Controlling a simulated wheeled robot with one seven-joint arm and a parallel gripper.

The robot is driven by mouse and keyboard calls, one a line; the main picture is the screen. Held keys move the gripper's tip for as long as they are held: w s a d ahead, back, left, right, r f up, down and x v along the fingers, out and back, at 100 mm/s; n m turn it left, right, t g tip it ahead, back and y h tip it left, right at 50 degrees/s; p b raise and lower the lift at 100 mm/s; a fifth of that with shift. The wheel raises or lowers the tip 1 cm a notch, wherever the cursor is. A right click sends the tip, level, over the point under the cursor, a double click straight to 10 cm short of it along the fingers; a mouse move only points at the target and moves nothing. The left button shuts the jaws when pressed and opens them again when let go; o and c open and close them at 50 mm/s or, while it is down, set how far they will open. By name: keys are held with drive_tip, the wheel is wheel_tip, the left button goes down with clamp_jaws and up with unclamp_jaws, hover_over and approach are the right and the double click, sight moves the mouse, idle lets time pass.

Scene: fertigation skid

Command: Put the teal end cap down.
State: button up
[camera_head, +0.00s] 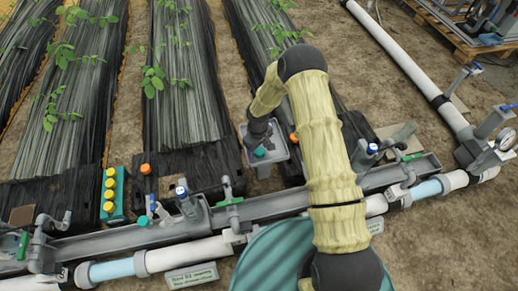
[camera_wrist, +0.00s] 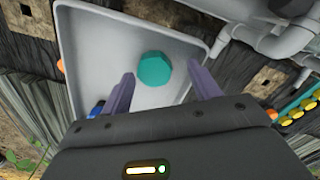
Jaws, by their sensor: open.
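The teal end cap (camera_wrist: 154,68) lies on the floor of a grey tray (camera_wrist: 90,45), near the tray's middle. In the head view the cap (camera_head: 260,152) shows as a small teal spot in the tray (camera_head: 279,150), just below my gripper (camera_head: 262,143). In the wrist view my gripper (camera_wrist: 163,85) is open. Its two fingers point toward the tray, one on each side below the cap in the picture, with nothing between them. I cannot tell whether a fingertip touches the tray.
A teal holder with several yellow caps (camera_head: 110,193) stands at left. Orange caps (camera_head: 145,169) sit nearby. A grey channel (camera_head: 270,206) and white pipes (camera_head: 190,253) with valves run across the front. Black-covered plant beds (camera_head: 183,80) lie behind.

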wheel_tip(320, 180, up, 11)
drive_tip(key=p, duration=0.3)
drive_tip(key=shift+w+d+p, duration=0.2)
drive_tip(key=shift+w+p, duration=0.05)
drive_tip(key=shift+p, duration=0.05)
wheel_tip(320, 180, up, 14)
drive_tip(key=r+m+t, duration=0.1)
drive_tip(key=m, duration=0.2)
hover_over(260, 151)
drive_tip(key=s+d, duration=0.6)
drive_tip(key=s, duration=0.1)
drive_tip(key=s+d+r+m, duration=0.2)
drive_tip(key=s+d+r, duration=0.1)
drive_tip(key=s, duration=0.4)
drive_tip(key=s+d+r+m+t, duration=0.1)
drive_tip(key=s+d+r+m, duration=0.2)
drive_tip(key=s+r, duration=0.2)
drive_tip(key=shift+s+r+t, duration=0.3)
drive_tip(key=shift+s+r, duration=0.1)
drive_tip(key=shift+s, duration=0.65)
drive_tip(key=shift+a, duration=0.1)
